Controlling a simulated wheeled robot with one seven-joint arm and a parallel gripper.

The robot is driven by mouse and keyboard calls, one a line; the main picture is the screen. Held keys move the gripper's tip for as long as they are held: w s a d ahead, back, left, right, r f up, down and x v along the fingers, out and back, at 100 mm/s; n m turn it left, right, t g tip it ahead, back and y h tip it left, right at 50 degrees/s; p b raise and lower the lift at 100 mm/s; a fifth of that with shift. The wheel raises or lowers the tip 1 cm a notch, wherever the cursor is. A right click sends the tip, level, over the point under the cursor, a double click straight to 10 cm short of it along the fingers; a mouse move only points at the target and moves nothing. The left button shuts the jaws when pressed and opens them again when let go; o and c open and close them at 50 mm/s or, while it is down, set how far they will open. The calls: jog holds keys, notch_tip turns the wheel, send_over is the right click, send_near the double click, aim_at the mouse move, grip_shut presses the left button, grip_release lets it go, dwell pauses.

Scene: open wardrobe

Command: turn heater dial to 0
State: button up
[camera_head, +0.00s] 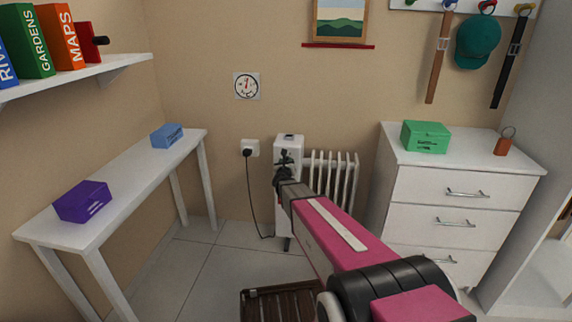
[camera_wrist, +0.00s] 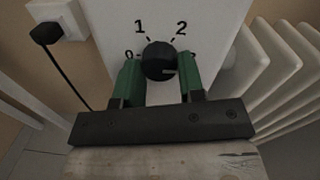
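The white heater (camera_head: 335,175) stands against the back wall, with my arm reaching to its control panel. In the wrist view the black round heater dial (camera_wrist: 159,60) sits on the white panel (camera_wrist: 215,25), with the marks 0, 1 and 2 around it and another mark partly hidden at right. A pale line on the dial points right. My gripper (camera_wrist: 160,72) has its two green fingers on either side of the dial, apart from each other. I cannot tell whether both fingers touch it. In the head view my gripper (camera_head: 284,162) covers the dial.
A black plug in a wall socket (camera_head: 250,148) has a cord hanging left of the heater. A white table (camera_head: 130,180) stands left, a chest of drawers (camera_head: 455,190) right. A brown slatted thing (camera_head: 285,303) lies on the floor below my arm.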

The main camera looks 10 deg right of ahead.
jog(key=shift+n, duration=0.4)
jog(key=shift+a+n+g+h, duration=0.15)
jog(key=shift+n+h, duration=0.3)
jog(key=shift+n, duration=8)
jog(key=shift+a+n+g+h, duration=0.15)
jog(key=shift+n+h, duration=0.3)
jog(key=shift+n, duration=8)
jog(key=shift+d, duration=0.1)
jog(key=o, duration=0.9)
jog(key=shift+r, duration=0.1)
